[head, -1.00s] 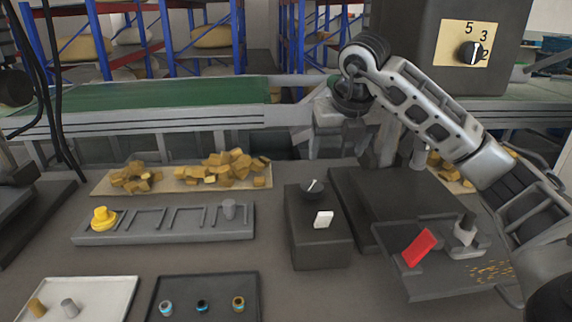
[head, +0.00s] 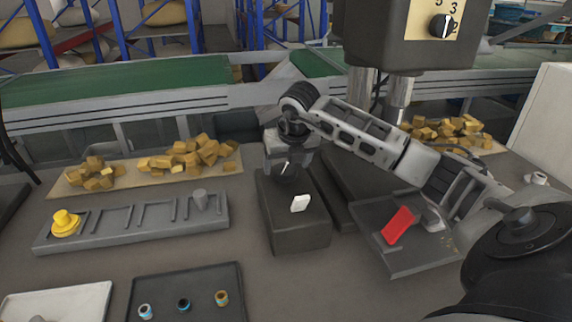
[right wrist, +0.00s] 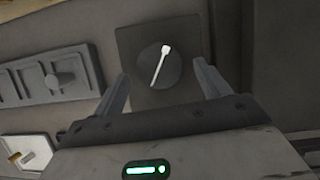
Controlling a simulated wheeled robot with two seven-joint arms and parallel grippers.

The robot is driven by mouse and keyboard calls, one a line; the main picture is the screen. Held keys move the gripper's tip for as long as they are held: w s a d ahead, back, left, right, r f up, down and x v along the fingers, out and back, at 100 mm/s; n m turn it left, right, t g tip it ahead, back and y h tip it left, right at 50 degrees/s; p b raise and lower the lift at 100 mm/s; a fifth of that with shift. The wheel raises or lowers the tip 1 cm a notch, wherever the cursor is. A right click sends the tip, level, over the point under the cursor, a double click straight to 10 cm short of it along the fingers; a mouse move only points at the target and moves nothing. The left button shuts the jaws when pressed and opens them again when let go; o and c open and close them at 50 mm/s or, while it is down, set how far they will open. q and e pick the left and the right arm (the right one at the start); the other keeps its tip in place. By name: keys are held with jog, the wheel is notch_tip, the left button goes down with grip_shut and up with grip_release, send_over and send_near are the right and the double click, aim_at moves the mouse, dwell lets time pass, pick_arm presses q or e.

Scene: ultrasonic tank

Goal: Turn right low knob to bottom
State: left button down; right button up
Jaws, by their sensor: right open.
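The low knob (head: 285,172) is a dark round dial with a white pointer, on top of the dark grey box (head: 297,232). In the right wrist view the knob (right wrist: 159,67) shows fully, its pointer slanting from upper right to lower left. My right gripper (head: 287,163) is over the far end of the box at the knob and partly hides it. In the right wrist view the open fingers (right wrist: 161,72) stand to either side of the knob, with gaps; I cannot tell how deep they reach. My left gripper is not in view.
A white switch (head: 300,203) sits on the same box. A higher knob (head: 442,26) with a number plate is on the machine above. A red lever (head: 398,225) stands to the right. A grey rack (head: 130,232) with a yellow piece (head: 65,222) lies left.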

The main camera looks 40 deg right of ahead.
jog(key=shift+x, duration=0.9)
jog(key=shift+c, duration=0.3)
jog(key=c, duration=0.9)
